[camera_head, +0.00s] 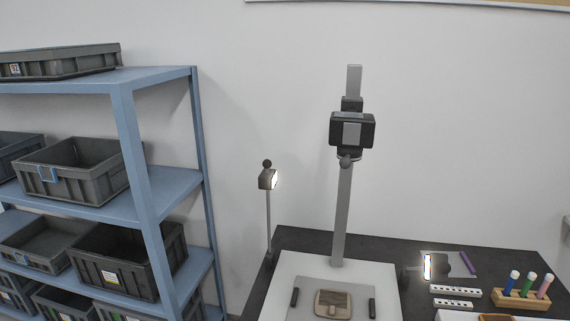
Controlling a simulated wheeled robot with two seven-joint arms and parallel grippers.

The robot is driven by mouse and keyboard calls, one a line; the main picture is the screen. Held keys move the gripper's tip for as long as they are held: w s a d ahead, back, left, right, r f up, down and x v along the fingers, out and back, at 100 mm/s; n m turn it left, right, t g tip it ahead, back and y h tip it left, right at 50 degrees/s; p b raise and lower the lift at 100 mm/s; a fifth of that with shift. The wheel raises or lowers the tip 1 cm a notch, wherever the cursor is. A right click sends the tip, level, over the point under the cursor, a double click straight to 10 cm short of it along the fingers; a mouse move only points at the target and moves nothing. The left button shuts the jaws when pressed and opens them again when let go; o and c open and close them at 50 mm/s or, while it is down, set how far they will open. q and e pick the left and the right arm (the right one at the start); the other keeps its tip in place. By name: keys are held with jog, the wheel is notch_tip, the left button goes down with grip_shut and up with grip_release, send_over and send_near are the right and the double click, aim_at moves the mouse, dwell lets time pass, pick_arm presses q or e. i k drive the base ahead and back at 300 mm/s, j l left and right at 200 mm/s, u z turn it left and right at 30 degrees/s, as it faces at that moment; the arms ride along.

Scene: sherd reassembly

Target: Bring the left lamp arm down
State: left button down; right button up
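The left lamp arm (269,222) is a thin grey post that stands upright at the left edge of the copy stand. Its lamp head (267,180) is at the top, lit, with its bright face to the right and a dark round knob above it. The right lamp head (428,266) is low beside the stand's right edge and glows white. The copy stand's column (343,210) carries a black camera (352,130) over a pale baseboard (290,268). Neither of my grippers is in view.
A brown sherd piece (333,303) lies on the baseboard between two dark bars. White scale bars (455,291) and a wooden rack (522,299) of coloured markers are on the dark table at right. A blue shelf (130,130) with grey bins stands at left.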

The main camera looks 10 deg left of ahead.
aim_at(267, 178)
jog(key=l, duration=0.8)
jog(key=i+l+u, duration=0.1)
jog(key=l, duration=0.65)
